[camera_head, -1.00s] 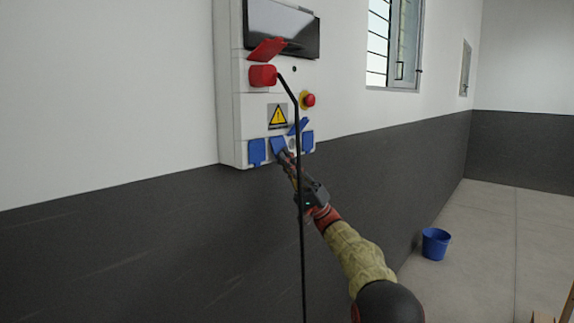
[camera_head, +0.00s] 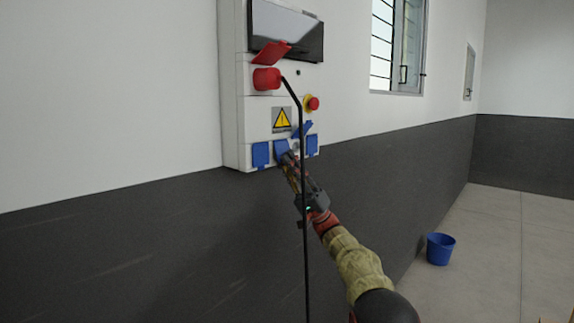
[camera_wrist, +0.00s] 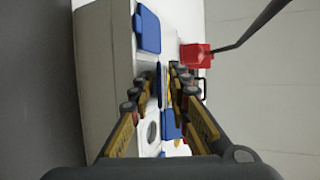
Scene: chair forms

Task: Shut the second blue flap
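The second blue flap (camera_head: 281,150) is in the bottom row of the white wall panel, just right of the first blue flap (camera_head: 260,155). It stands out a little from the panel, and its edge (camera_wrist: 159,85) shows in the wrist view between my fingers. My gripper (camera_head: 289,158) is at its lower right, fingers apart. The gripper also shows in the wrist view (camera_wrist: 160,80); I cannot tell whether a finger touches the flap. The first flap (camera_wrist: 148,30) lies flat there. A third blue flap (camera_head: 302,130) is raised above an uncovered round socket (camera_wrist: 152,132).
A red plug (camera_head: 266,79) with a black cable (camera_head: 302,200) hangs down in front of my arm. A raised red flap (camera_head: 270,52), a red button (camera_head: 313,104) and a fourth blue flap (camera_head: 312,146) are nearby. A blue bucket (camera_head: 440,249) stands on the open floor.

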